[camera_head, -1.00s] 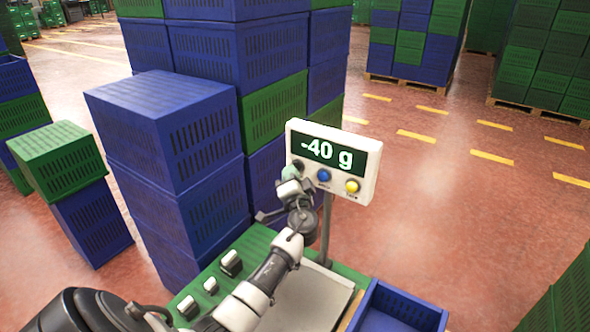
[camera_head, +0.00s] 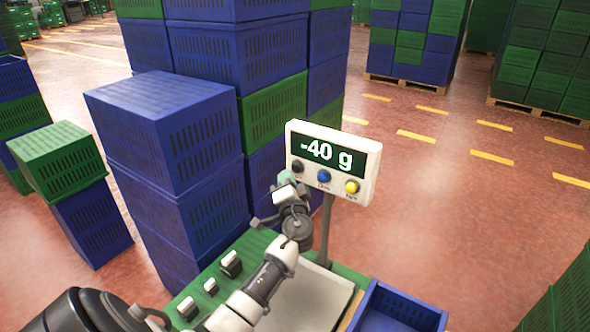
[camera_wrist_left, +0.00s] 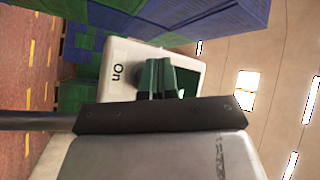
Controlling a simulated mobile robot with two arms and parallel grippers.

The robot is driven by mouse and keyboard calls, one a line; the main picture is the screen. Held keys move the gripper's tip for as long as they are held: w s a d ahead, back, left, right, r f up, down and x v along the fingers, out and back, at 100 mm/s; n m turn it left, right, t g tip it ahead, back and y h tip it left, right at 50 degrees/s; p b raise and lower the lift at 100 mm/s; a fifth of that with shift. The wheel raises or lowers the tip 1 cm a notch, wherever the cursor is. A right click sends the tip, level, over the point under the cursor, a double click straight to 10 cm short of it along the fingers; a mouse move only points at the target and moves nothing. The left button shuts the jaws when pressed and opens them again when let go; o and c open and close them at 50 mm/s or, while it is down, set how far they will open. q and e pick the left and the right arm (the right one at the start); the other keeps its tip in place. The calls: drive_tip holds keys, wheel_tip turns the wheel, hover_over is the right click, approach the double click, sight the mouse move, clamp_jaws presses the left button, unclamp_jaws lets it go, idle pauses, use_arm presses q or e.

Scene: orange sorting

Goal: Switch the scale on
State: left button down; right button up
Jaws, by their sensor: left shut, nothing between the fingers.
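The scale's display box (camera_head: 365,163) stands on a thin post (camera_head: 325,228) and its lit screen reads -40 g. A black button (camera_head: 298,165), a blue button (camera_head: 323,176) and a yellow button (camera_head: 352,186) sit in a row below the screen. My left gripper (camera_head: 287,180) is shut and empty, just below and left of the black button, apparently a little off the panel. In the left wrist view my shut green-tipped fingers (camera_wrist_left: 158,77) are in front of the display box (camera_wrist_left: 117,84), beside the label "On". My right gripper is not in view.
The scale's pale plate (camera_head: 308,300) lies under my left arm on a green surface (camera_head: 252,245). A blue crate (camera_head: 408,308) is to its right. Tall stacks of blue crates (camera_head: 160,130) stand close on the left. The red floor at right is open.

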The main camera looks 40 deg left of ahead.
use_arm(q)
drive_tip(key=s, duration=0.5)
drive_tip(key=shift+d, duration=0.3)
idle(0.7)
